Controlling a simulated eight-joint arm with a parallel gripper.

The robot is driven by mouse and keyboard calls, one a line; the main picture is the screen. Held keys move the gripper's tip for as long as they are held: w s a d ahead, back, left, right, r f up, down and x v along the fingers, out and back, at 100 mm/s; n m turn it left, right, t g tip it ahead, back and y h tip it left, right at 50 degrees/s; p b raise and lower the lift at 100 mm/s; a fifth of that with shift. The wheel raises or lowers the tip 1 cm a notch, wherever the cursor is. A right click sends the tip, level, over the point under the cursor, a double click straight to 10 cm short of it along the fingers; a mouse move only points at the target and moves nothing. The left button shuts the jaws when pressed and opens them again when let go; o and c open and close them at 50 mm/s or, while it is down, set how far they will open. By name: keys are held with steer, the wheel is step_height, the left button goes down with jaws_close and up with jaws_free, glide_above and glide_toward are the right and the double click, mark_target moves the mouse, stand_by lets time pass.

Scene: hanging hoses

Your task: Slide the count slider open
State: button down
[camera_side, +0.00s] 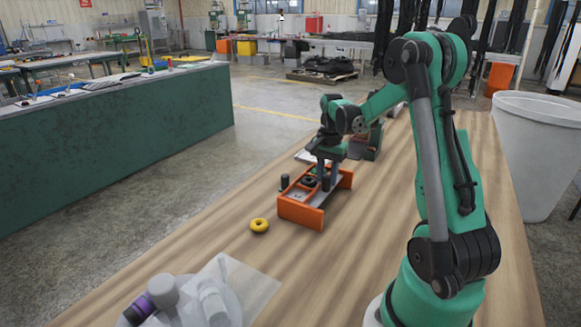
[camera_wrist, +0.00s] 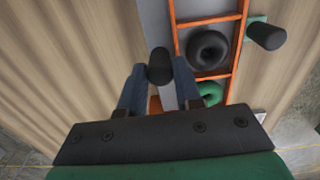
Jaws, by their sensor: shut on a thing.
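An orange box (camera_side: 302,212) stands on the wooden table in the side view, and its orange divided frame (camera_wrist: 208,20) shows in the wrist view. A flat grey panel (camera_wrist: 155,24), which looks like the slider, lies along the frame's left side there. A black knob (camera_wrist: 160,66) sits between my gripper's fingers (camera_wrist: 160,80), and they are shut on it. In the side view my gripper (camera_side: 325,174) points down over the box and hides part of it. A black ring (camera_wrist: 208,50) and a green ring (camera_wrist: 210,93) lie in the frame's compartments.
Another black post (camera_wrist: 266,35) stands right of the frame; it also shows behind the box in the side view (camera_side: 285,182). A yellow ring (camera_side: 259,226) lies on the table in front of the box. A white bin (camera_side: 537,150) stands at the right.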

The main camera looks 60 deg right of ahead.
steer(key=shift+s, duration=0.1)
steer(key=s, duration=0.6)
steer(key=shift+s, duration=0.4)
steer(key=c, duration=0.6)
jaws_free()
steer(key=shift+r, duration=0.1)
steer(key=shift+r, duration=2.7)
